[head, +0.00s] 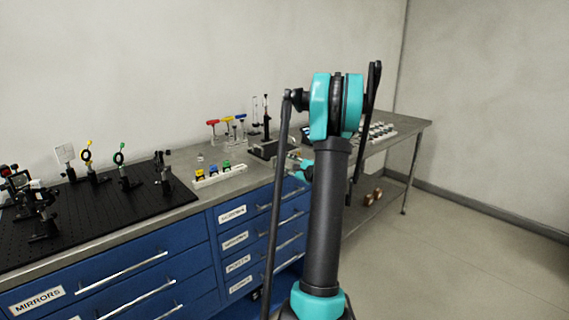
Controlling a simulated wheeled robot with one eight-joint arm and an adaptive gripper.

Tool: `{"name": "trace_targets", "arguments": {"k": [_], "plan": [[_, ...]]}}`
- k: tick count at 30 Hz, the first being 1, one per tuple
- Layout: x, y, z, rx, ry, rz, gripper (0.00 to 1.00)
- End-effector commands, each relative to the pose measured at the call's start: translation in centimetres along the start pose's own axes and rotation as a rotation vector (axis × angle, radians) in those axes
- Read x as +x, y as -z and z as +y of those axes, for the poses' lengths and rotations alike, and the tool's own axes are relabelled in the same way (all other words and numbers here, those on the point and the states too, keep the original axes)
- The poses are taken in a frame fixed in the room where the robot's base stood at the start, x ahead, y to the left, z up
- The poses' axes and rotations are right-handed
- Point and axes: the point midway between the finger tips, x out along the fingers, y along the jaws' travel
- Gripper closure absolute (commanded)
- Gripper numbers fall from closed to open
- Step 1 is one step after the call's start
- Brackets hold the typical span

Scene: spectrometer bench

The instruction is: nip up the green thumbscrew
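A small green-topped piece (226,165), which looks like the green thumbscrew, stands at the right end of a pale rack (218,177) on the metal bench. A blue-topped piece (213,169) and a yellow-topped piece (200,174) stand to its left in the same rack. My gripper (294,157) seems to be the small part beside the teal wrist, right of the rack and apart from it. My arm's dark link and rod hide much around it. Its fingers are too small to tell open from shut.
A black breadboard (95,215) with ring mounts and optic posts fills the left of the bench. Colour-handled drivers (227,125) stand in a clear stand behind the rack. A dark instrument (270,147) stands to the right. Blue drawers (110,275) are below; floor at right is clear.

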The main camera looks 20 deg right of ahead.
Motion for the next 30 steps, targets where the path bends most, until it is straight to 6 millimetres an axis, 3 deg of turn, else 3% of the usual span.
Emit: {"name": "trace_targets", "arguments": {"k": [6,10,21,30], "plan": [[-0.1,0.0,0.0,0.0,0.0,-0.001,0.65],[-1.2,0.0,-0.1,0.0,0.002,0.0,0.65],[-8.5,0.1,-0.1,0.0,0.003,0.002,0.65],[-11.8,0.0,0.0,0.0,0.001,0.0,0.65]]}}
